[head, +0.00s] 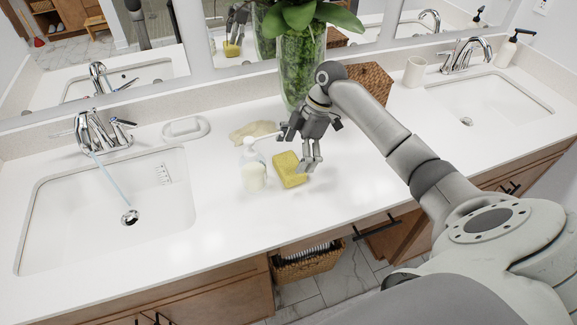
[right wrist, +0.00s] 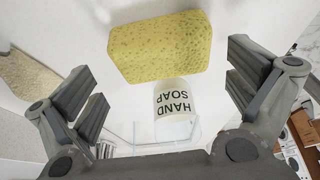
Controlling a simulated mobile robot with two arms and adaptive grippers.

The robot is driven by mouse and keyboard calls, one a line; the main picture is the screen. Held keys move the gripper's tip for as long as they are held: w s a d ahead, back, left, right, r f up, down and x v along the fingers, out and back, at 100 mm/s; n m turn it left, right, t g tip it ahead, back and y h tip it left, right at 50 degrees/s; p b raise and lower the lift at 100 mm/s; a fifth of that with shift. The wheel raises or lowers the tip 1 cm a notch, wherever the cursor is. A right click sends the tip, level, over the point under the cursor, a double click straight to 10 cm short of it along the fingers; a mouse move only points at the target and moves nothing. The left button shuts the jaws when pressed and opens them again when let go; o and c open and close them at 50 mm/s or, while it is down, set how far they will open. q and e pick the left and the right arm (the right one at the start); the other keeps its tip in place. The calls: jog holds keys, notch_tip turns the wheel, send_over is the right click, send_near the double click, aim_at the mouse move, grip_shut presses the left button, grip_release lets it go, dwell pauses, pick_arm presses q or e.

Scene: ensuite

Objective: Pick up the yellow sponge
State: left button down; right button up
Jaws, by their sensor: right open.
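The yellow sponge (head: 289,170) lies flat on the white counter, just right of the hand soap bottle (head: 253,172). My right gripper (head: 310,168) is beside and over the sponge's right side in the head view, with its fingers pointing down. In the right wrist view the sponge (right wrist: 160,47) sits beyond and between the fingertips, apart from both fingers. The right gripper (right wrist: 165,100) is open and empty there. The hand soap bottle (right wrist: 176,100) shows below the sponge in that view. My left gripper is in neither view.
A beige sponge-like object (head: 252,131) and a white soap dish (head: 186,128) lie behind the bottle. A tall glass vase (head: 302,70) with plants and a wicker basket (head: 368,82) stand at the back. Sinks are at left (head: 60,215) and right (head: 500,110). The front counter is clear.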

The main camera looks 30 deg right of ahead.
aim_at(289, 163)
jog(key=p+x, duration=0.1)
jog(key=x, duration=0.2)
jog(key=shift+s+a+f, duration=0.15)
jog(key=shift+s, duration=0.05)
jog(key=shift+w+f, duration=0.15)
jog(key=shift+f, duration=0.2)
jog(key=c, duration=0.6)
jog(key=shift+r, duration=0.2)
jog(key=shift+r, duration=0.3)
jog(key=shift+b+v, duration=0.9)
jog(key=shift+v, duration=0.3)
jog(key=s+d+b, duration=0.1)
jog(key=d, duration=0.4)
jog(key=s+d+b, duration=0.1)
jog(key=d+b, duration=0.1)
jog(key=d, duration=0.4)
jog(key=d+b, duration=0.1)
jog(key=d, duration=0.4)
jog(key=shift+s+d+r+b, duration=0.2)
jog(key=shift+s+d+b, duration=0.15)
jog(key=shift+s+b, duration=0.05)
